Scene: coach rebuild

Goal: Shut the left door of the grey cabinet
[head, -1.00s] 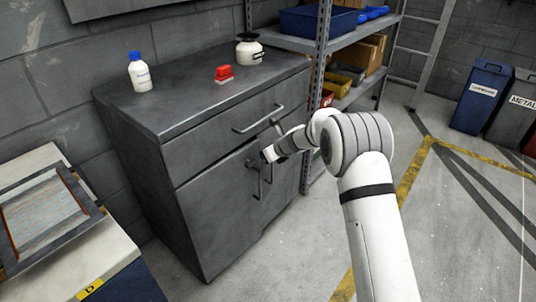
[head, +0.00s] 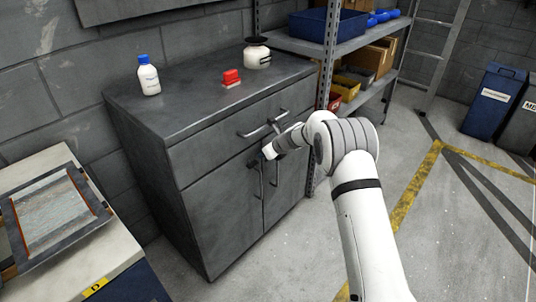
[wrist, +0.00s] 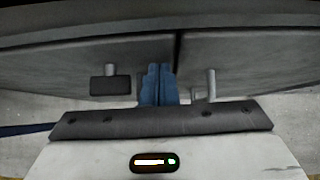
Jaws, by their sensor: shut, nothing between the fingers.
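The grey cabinet (head: 190,150) stands against the wall, with a wide drawer above two doors. Its left door (head: 218,215) looks about flush with the front; a small remaining gap cannot be ruled out. The left door also fills the left of the wrist view (wrist: 55,72). Its upright handle (head: 258,182) is beside the right door's handle (head: 276,170). My gripper (head: 254,162) is at the left door's upper part, near the seam. In the wrist view its blue fingers (wrist: 158,72) are shut and empty, on the left door's side of the dark seam. Contact cannot be told.
A white bottle (head: 149,78), a red object (head: 231,78) and a white jar (head: 257,54) stand on the cabinet top. A metal shelf (head: 345,47) is right of the cabinet. A bench (head: 120,240) stands at left. Floor in front is clear.

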